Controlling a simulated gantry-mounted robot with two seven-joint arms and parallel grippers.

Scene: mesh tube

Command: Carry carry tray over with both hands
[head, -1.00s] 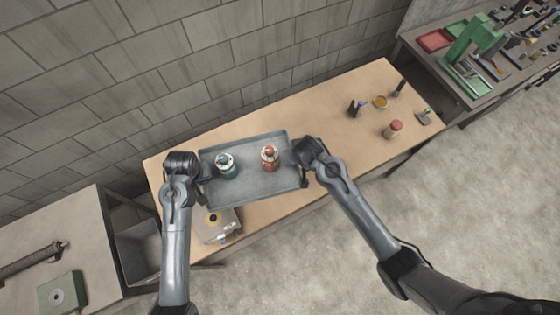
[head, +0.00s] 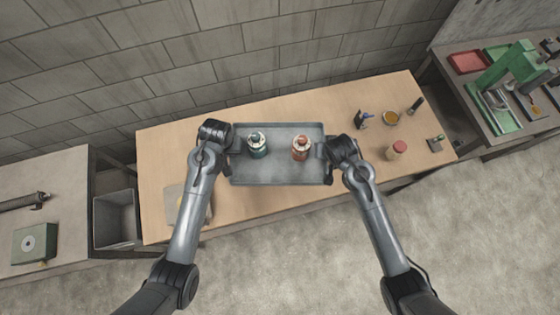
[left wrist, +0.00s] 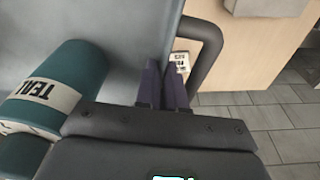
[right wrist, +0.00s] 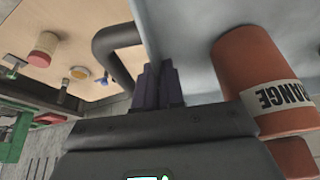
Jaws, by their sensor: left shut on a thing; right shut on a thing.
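The grey carry tray (head: 278,170) is held between my two grippers over the wooden table. A teal container (head: 257,146) stands on its left half and an orange container (head: 300,149) on its right half. My left gripper (left wrist: 165,85) is shut on the tray's left end, beside a dark handle (left wrist: 208,55). My right gripper (right wrist: 158,85) is shut on the tray's right end, beside another dark handle (right wrist: 118,38). The teal container's label (left wrist: 45,92) reads TEAL in the left wrist view. Whether the tray touches the table is hard to tell.
The table's right part (head: 400,85) holds a red-capped jar (head: 397,150), an amber dish (head: 391,118) and small tools. A flat item (head: 175,205) lies partly behind my left arm. A green machine (head: 510,70) stands on the right bench. A block wall is behind.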

